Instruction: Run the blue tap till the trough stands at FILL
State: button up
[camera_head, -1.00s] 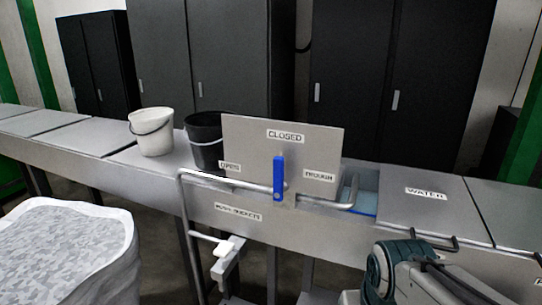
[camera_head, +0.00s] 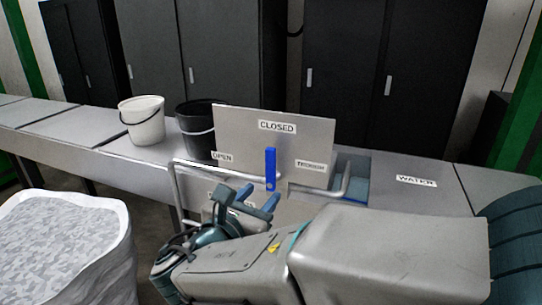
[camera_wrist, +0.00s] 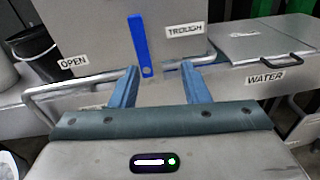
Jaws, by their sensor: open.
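The blue tap handle (camera_head: 270,169) stands upright in front of a grey panel (camera_head: 305,134), pointing at the CLOSED label; OPEN is on its left and TROUGH on its right. It also shows in the wrist view (camera_wrist: 139,45). My gripper (camera_head: 257,201) is open, its blue fingers apart below and in front of the handle, not around it. In the wrist view the handle is beyond the fingertips (camera_wrist: 158,68), left of centre between them. The trough (camera_head: 354,176) shows a blue inside right of the panel, mostly hidden. No FILL mark or water level is readable.
A white bucket (camera_head: 142,120) and a black bucket (camera_head: 197,127) stand on the bench left of the panel. A bent grey pipe (camera_head: 175,185) runs along the bench front. A cover labelled WATER (camera_head: 420,190) lies right. A white patterned bin (camera_head: 65,240) stands front left.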

aim_at(269, 161)
jog(key=shift+n+t+y, duration=0.4)
jog(key=shift+n+t, duration=0.2)
jog(key=shift+n, duration=0.2)
jog(key=x, duration=0.4)
jog(key=a+p+x, duration=0.1)
jog(key=x, duration=0.3)
jog(key=a+r+p+x, duration=0.1)
jog(key=x, duration=0.3)
jog(key=shift+w, duration=0.75)
grip_shut()
